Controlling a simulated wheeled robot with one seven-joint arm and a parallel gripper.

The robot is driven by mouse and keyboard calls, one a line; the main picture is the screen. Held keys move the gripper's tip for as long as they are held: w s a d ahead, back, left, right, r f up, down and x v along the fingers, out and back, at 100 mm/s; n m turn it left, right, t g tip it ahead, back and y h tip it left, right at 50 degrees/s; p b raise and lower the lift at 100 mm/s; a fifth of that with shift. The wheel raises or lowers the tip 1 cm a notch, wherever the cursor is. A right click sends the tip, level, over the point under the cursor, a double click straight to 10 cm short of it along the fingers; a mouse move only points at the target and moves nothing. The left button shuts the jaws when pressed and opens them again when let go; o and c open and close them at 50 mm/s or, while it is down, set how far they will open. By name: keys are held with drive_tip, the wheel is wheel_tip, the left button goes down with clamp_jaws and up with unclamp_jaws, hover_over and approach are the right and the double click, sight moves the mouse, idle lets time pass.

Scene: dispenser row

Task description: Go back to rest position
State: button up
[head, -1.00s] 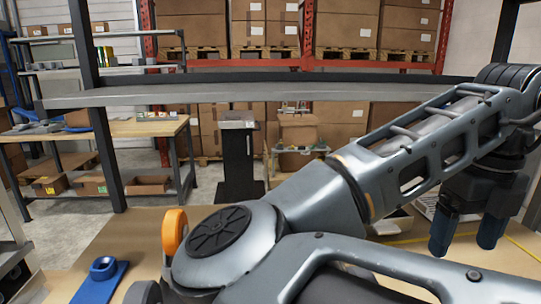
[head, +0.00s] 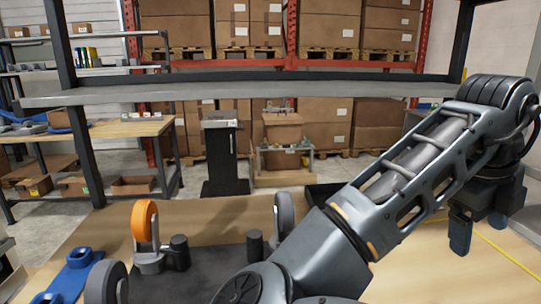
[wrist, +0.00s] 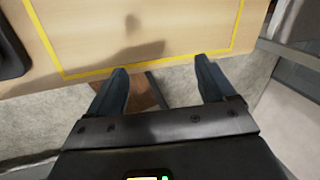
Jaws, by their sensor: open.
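My gripper (head: 478,232) hangs at the right of the head view, above the wooden tabletop with its fingers pointing down. In the wrist view my gripper (wrist: 160,88) has its two dark blue fingers wide apart, with nothing between them. Beyond the fingertips lie the table edge, a yellow taped outline (wrist: 150,64) and grey floor. My arm crosses the head view from the lower middle to the upper right.
An orange wheel (head: 144,221) on a stand and a grey wheel (head: 285,215) stand on a dark mat (head: 205,277). A blue holder (head: 72,272) lies at the left. A grey shelf beam (head: 260,87) spans above the table. A black tray edge (head: 322,193) shows behind my arm.

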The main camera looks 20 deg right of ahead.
drive_tip(key=d+r+n+t+h, duration=0.1)
drive_tip(key=d+r+n+h, duration=0.3)
drive_tip(key=d+n+h, duration=0.55)
drive_tip(key=w+a+f+n+t+h, duration=0.1)
drive_tip(key=w+a+f+n+t, duration=0.4)
drive_tip(key=n+t, duration=0.8)
drive_tip(key=s+a+f+n+t+y, duration=0.1)
drive_tip(key=s+a+f+n+y, duration=0.25)
drive_tip(key=a+f+n, duration=0.2)
drive_tip(key=s+a+f+n+t+y, duration=0.1)
drive_tip(key=s+a+f+n+y, duration=0.1)
drive_tip(key=a+f+n+y, duration=0.35)
drive_tip(key=s+a+f+n+y, duration=0.3)
drive_tip(key=s+a+n+y, duration=0.1)
drive_tip(key=s+a, duration=1.4)
drive_tip(key=s+y, duration=0.1)
drive_tip(key=s, duration=0.2)
drive_tip(key=shift+s+a+g, duration=0.2)
drive_tip(key=shift+s+g, duration=0.2)
